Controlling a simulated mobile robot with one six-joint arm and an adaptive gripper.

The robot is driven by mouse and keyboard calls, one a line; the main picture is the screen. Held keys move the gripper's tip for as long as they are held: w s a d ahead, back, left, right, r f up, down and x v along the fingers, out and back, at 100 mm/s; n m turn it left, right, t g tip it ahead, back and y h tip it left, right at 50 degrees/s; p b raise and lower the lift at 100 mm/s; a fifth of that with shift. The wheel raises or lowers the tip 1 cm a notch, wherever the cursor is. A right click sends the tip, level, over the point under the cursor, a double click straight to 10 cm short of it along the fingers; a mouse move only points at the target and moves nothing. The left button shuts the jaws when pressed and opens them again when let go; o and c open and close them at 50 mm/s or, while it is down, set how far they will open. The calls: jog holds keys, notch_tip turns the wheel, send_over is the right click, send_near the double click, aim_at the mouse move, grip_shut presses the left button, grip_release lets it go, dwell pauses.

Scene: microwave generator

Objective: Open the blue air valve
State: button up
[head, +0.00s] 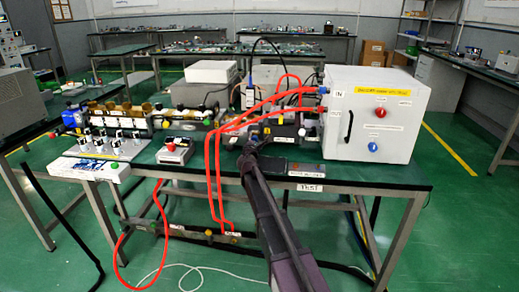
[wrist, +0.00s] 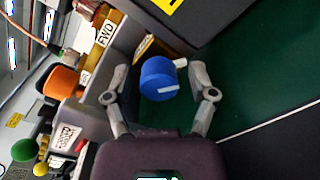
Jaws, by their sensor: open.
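A blue air valve knob (wrist: 158,79) with a white bar across its face shows in the middle of the wrist view. My gripper (wrist: 159,71) is open, with one fingertip to the left of the knob and one to the right. A gap shows on both sides, and neither finger appears to touch it. How far the knob is ahead of the fingertips is hard to tell. In the head view the end of my arm (head: 251,150) is over the bench, and its fingers are too small to make out. I cannot pick out this knob there with certainty.
A block labelled FWD (wrist: 106,33) and an orange knob (wrist: 62,82) are left of the gripper. The green bench top (wrist: 245,85) is bare to the right. In the head view, red hoses (head: 217,160) hang left of my arm, and a white cabinet (head: 355,115) stands right.

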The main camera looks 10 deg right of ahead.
jog(key=shift+a+m, duration=0.1)
jog(key=shift+m, duration=0.3)
